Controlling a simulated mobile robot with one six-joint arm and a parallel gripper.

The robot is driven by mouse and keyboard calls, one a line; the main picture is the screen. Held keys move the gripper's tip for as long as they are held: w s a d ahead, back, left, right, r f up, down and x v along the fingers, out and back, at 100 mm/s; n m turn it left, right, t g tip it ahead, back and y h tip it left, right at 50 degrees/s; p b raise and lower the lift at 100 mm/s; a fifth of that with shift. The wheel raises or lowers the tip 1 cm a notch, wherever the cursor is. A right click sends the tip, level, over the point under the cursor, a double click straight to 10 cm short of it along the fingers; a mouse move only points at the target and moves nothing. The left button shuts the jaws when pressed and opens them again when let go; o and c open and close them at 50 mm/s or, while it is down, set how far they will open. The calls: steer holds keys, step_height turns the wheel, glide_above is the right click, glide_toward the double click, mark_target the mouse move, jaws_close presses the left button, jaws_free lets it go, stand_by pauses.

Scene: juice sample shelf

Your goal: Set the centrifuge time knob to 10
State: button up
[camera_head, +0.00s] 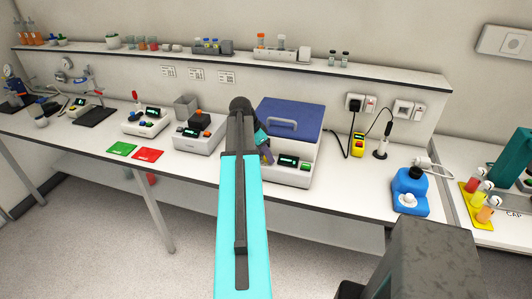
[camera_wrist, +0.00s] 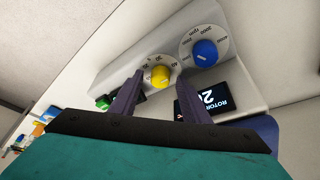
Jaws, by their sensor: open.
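The centrifuge (camera_head: 290,117) is a white box with a blue lid and grey handle on the bench. Its front panel in the wrist view has a yellow knob (camera_wrist: 160,76) and a larger blue knob (camera_wrist: 205,52), each on a white printed dial. The blue dial's marks seem to read rpm; the yellow one has smaller numbers, so it looks like the time knob. Its pointer setting is too small to read. My gripper (camera_wrist: 158,82) is open, one finger on each side of the yellow knob; contact cannot be told. In the head view my arm hides the knobs.
A lit display (camera_wrist: 203,98) beside the knobs reads ROTOR and a partly hidden number. A green button (camera_wrist: 103,102) is near the left finger. A grey device (camera_head: 197,130) stands left of the centrifuge; a yellow device (camera_head: 358,145) and a blue one (camera_head: 408,190) stand to the right.

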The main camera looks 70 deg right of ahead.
steer(key=c, duration=1)
